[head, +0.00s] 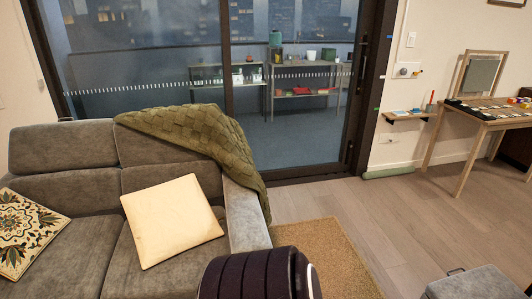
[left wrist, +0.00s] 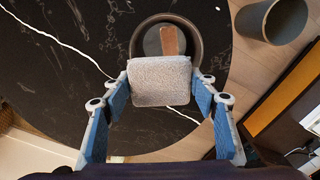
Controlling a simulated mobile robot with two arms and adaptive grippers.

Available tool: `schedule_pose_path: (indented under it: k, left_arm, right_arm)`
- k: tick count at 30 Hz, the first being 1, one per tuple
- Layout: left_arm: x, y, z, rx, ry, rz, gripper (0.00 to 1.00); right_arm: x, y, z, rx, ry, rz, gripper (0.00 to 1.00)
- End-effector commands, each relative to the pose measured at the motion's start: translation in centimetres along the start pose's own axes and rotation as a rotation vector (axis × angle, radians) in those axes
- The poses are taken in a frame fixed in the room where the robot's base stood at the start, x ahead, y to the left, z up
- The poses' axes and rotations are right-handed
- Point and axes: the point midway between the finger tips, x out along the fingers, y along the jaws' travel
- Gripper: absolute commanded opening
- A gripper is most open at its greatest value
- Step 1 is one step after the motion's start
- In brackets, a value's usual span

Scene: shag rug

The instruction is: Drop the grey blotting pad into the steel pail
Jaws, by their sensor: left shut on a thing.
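The grey blotting pad (left wrist: 161,82) is a pale, fuzzy, squarish piece in the left wrist view. My left gripper (left wrist: 163,84) is shut on it, with a blue finger at each side. Just beyond the pad is a round grey container (left wrist: 196,38), seemingly the steel pail, with a brown block (left wrist: 169,40) inside. The pad overlaps the near part of its rim in the picture; the height between them is hard to tell. The head view shows neither the pad nor this container. My right gripper is not in view.
A grey cylindrical bin (left wrist: 252,22) is at upper right, by wood flooring. The head view shows a grey sofa (head: 75,170), rug (head: 325,255) and wooden desk (head: 480,122).

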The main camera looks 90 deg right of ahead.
Motion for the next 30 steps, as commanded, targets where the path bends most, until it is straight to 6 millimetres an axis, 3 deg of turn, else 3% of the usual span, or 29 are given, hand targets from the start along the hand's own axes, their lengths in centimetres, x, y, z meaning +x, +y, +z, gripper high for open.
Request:
schedule_pose_path:
  k: [1,5,14,15,20,30]
  left_arm:
    - [1.0,0.0,0.1,-0.001,-0.002,-0.001,0.34]
    - [2.0,0.0,0.1,0.000,-0.001,0.000,0.34]
    - [2.2,0.1,0.0,0.001,0.000,0.001,0.34]
    - [2.2,0.0,0.0,0.001,0.000,0.001,0.56]
    - [2.2,0.0,0.0,0.001,0.000,0.001,0.73]
    - [1.9,0.1,0.0,0.001,0.001,0.001,0.74]
  right_arm:
    - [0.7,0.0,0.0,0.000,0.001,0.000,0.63]
    - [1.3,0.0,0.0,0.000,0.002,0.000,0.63]
    - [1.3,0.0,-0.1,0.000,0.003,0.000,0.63]
    - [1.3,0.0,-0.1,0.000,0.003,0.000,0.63]
    - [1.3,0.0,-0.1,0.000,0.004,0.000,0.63]
    - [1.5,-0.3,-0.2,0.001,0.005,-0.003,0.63]
